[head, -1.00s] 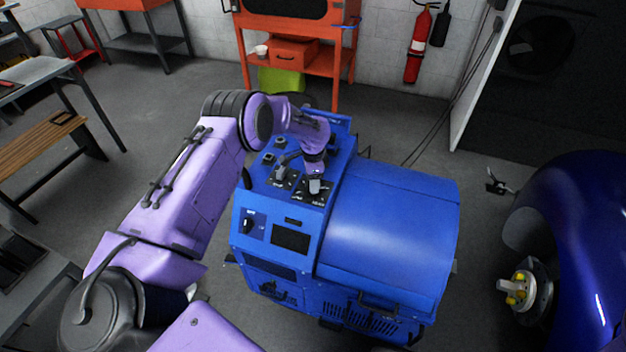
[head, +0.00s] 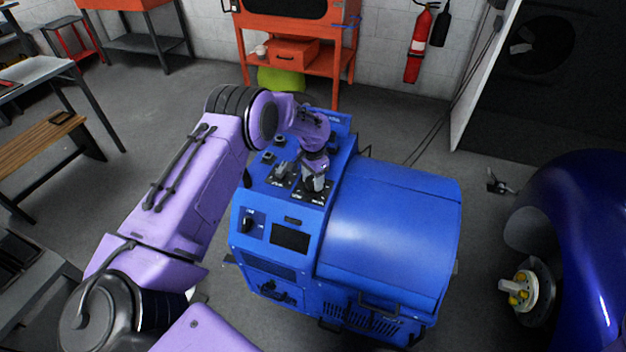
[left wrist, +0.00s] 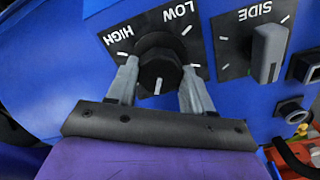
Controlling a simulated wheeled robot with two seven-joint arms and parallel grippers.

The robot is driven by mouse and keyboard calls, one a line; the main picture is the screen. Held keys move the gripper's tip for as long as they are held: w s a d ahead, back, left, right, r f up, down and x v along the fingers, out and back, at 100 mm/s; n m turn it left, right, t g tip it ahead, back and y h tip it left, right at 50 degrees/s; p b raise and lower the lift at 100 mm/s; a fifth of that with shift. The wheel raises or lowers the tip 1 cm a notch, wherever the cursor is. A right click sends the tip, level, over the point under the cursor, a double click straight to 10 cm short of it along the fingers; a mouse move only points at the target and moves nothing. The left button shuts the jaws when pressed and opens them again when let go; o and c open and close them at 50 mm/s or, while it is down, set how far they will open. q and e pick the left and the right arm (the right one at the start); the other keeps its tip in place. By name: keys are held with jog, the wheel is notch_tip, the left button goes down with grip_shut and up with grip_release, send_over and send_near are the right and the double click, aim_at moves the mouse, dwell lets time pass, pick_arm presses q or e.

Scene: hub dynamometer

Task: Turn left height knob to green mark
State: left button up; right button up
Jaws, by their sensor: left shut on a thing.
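A black round height knob (left wrist: 160,70) with HIGH and LOW lettering sits on a black plate with white tick marks in the left wrist view. My left gripper (left wrist: 158,85) has one grey finger on each side of the knob and is shut on it. In the head view my left gripper (head: 312,182) reaches down onto the top panel of the blue machine (head: 390,235) and hides most of the knob. My right gripper is not in view.
A grey SIDE selector (left wrist: 268,52) stands close beside the knob. The machine's front panel carries a black switch (head: 248,224) and a dark screen (head: 290,238). An orange workbench (head: 300,50) stands behind the machine, and a dark blue rounded body (head: 590,250) is at right.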

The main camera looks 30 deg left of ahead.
aim_at(313, 180)
pick_arm(q)
jog(key=n, duration=0.5)
jog(key=shift+n, duration=0.4)
dwell(0.4)
jog(key=o, duration=1)
jog(key=shift+o, duration=0.2)
jog(key=shift+r, duration=0.1)
jog(key=shift+r+b, duration=0.4)
notch_tip(313, 180, up, 10)
jog(key=b, duration=0.2)
jog(key=shift+f, duration=0.2)
